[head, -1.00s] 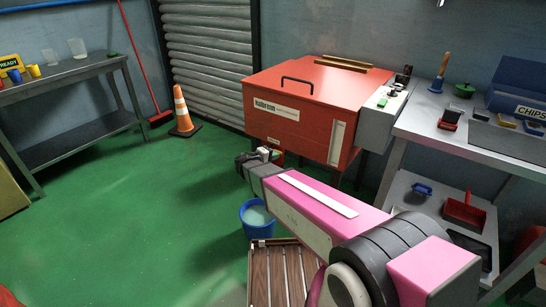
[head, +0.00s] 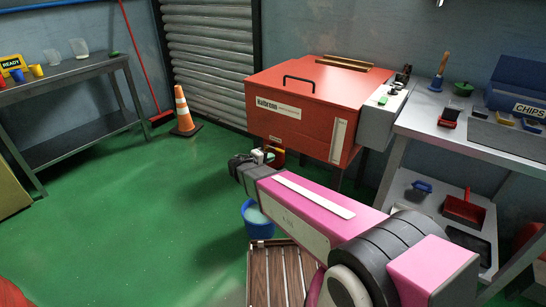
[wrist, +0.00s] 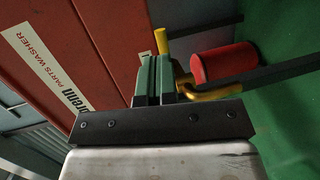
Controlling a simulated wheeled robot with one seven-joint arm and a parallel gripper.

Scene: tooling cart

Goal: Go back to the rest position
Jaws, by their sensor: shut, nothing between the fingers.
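My arm reaches out in front of the red parts washer (head: 290,90). In the head view the gripper's body shows below the washer's left front, and the fingertips are hard to make out. In the wrist view my gripper (wrist: 154,72) has its dark green fingers close together with nothing seen between them. A yellow bent pipe (wrist: 212,90) with a red cylindrical grip (wrist: 224,62) is just right of and beyond the fingers. I cannot tell whether they touch it. The red washer front, with its white label, fills the left of the wrist view.
A blue bucket (head: 256,217) stands on the floor below my arm, beside a slatted wooden item (head: 272,270). A workbench (head: 480,140) with tools is at right. An orange cone (head: 184,112) and grey table (head: 75,70) are at left. Green floor is open at left.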

